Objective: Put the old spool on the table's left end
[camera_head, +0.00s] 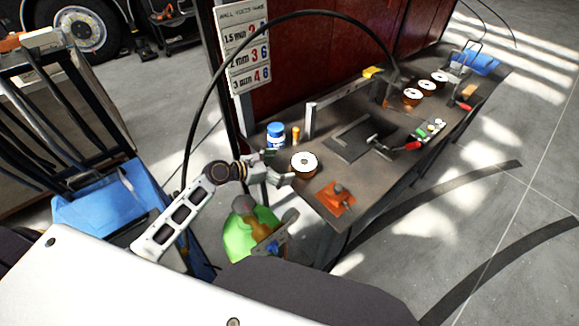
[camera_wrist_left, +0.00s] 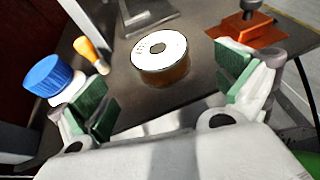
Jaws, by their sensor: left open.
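A spool (camera_head: 303,163) with a white top and copper-brown winding sits upright on the table's left end; I take it for the old spool. It also shows in the left wrist view (camera_wrist_left: 160,65), ahead of the fingers. My left gripper (camera_head: 279,167) is at the table's left end, just left of the spool. In the left wrist view its green-padded fingers (camera_wrist_left: 168,98) are wide apart, with nothing between them. The spool looks clear of both pads. The table (camera_head: 318,205) is dark and long. My right gripper is not in view.
A blue-capped jar (camera_head: 276,134) and an orange-handled tool (camera_head: 295,135) stand behind the spool. An orange block (camera_head: 335,198) lies in front. Several similar spools (camera_head: 412,96) stand farther right.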

